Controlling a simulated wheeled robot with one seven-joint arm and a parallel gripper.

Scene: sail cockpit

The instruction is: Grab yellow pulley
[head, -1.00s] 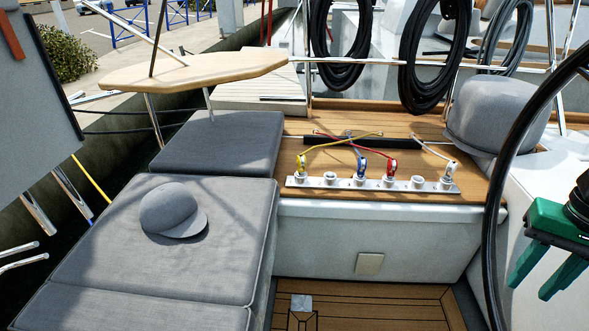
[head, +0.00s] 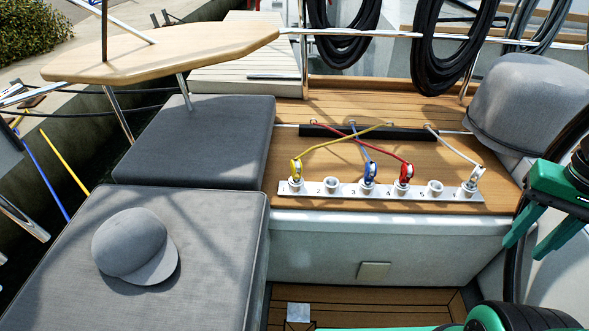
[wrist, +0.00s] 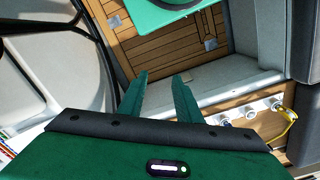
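The yellow pulley (head: 296,170) sits at the left end of a white numbered rail (head: 330,194) on the teak deck. A yellow line runs from it up to the right. In the wrist view, a yellow line (wrist: 289,118) shows at the right, by the white rail sockets (wrist: 275,105); the pulley itself is hard to make out there. My gripper (head: 527,245) is at the right edge of the head view, well right of the pulley. Its two green fingers are apart and empty, and they also show in the wrist view (wrist: 161,78).
A blue pulley (head: 370,172), a red pulley (head: 406,173) and a white pulley (head: 474,180) stand on the same rail. A grey cap (head: 135,246) lies on the left cushion. A grey covered dome (head: 528,102) and a black wheel rim are at the right.

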